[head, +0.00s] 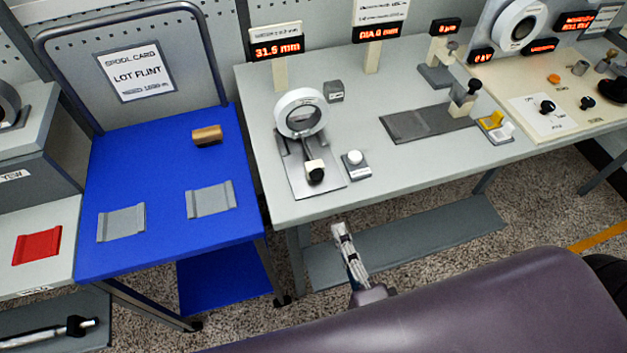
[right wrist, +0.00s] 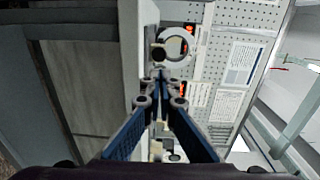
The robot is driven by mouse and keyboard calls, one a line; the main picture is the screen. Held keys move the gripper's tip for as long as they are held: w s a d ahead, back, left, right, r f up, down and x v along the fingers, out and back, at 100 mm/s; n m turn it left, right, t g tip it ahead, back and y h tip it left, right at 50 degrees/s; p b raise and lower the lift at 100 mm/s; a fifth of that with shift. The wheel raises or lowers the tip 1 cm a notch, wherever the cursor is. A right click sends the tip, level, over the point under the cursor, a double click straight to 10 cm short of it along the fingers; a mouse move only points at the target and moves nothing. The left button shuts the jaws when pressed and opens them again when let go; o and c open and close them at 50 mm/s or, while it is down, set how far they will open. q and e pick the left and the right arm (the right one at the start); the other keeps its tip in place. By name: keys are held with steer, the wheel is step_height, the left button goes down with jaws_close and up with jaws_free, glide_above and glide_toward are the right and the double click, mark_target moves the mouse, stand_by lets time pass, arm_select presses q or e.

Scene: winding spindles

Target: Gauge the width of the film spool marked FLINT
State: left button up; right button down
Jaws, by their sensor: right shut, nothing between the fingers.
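A copper-brown spool (head: 206,136) lies on its side on the blue cart top (head: 160,165), below a card (head: 135,70) reading "SPOOL CARD LOT FLINT". Any marking on the spool itself is too small to read. A gauge with a white ring (head: 301,113) stands on the grey bench, under a lit display (head: 278,47) that seems to read 31.5 mm. My right gripper (head: 340,230) is shut and empty, in front of the bench's near edge and apart from the spool. In the right wrist view its fingertips (right wrist: 160,88) are together, with the white ring (right wrist: 177,47) beyond.
Two grey pads (head: 122,222) lie on the blue cart's front half, with a red pad (head: 37,243) on the shelf to the left. A small button box (head: 355,165) sits beside the ring gauge. More instruments and displays fill the bench's right side.

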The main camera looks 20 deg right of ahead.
mark_target(317, 175)
steer(key=w+p, duration=0.1)
steer(key=w, duration=0.4)
steer(key=w+p, duration=0.2)
steer(key=w, duration=0.4)
steer(key=shift+w+a+f, duration=0.1)
steer(key=shift+w+f, duration=0.2)
steer(key=shift+w, duration=0.4)
steer(key=shift+w+p, duration=0.4)
steer(key=shift+p, duration=0.15)
steer(key=shift+s, duration=0.1)
